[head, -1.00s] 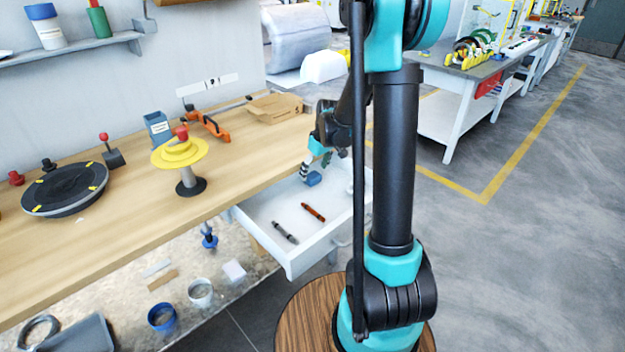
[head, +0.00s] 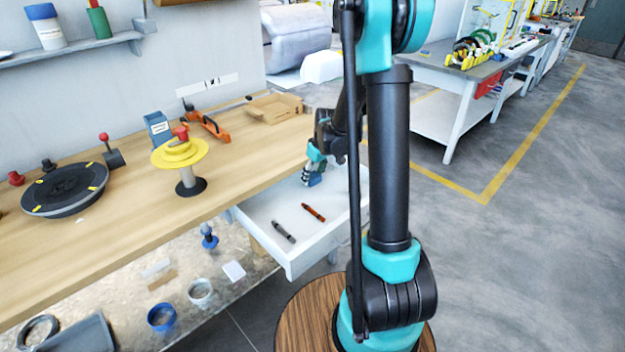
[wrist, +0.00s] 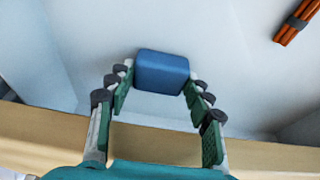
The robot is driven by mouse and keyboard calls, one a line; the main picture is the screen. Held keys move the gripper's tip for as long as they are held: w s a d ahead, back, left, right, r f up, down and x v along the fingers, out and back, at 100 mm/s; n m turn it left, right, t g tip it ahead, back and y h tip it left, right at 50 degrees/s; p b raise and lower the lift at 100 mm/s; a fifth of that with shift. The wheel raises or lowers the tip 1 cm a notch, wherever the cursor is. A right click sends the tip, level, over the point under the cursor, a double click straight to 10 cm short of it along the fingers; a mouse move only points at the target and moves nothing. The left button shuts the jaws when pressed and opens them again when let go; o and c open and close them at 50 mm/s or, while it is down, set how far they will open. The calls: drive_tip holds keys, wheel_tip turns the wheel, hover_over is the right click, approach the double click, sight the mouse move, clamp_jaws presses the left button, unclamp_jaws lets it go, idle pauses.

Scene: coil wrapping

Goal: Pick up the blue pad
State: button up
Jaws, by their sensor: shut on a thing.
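The blue pad (wrist: 161,72) is a small rounded block inside the open white drawer. In the wrist view it sits between my fingertips. My gripper (wrist: 158,84) is shut on it, with a finger against each side. In the head view my gripper (head: 313,177) is low over the back part of the drawer, and the blue pad (head: 315,181) shows partly beneath the fingers. I cannot tell whether the pad still touches the drawer floor.

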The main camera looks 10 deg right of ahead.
drive_tip(key=shift+s+d+r, duration=0.25)
drive_tip(key=shift+s+r, duration=0.1)
drive_tip(key=shift+r, duration=0.05)
drive_tip(key=s+d+r, duration=0.7)
drive_tip(key=s, duration=0.4)
drive_tip(key=shift+d, duration=0.15)
drive_tip(key=shift+r, duration=0.1)
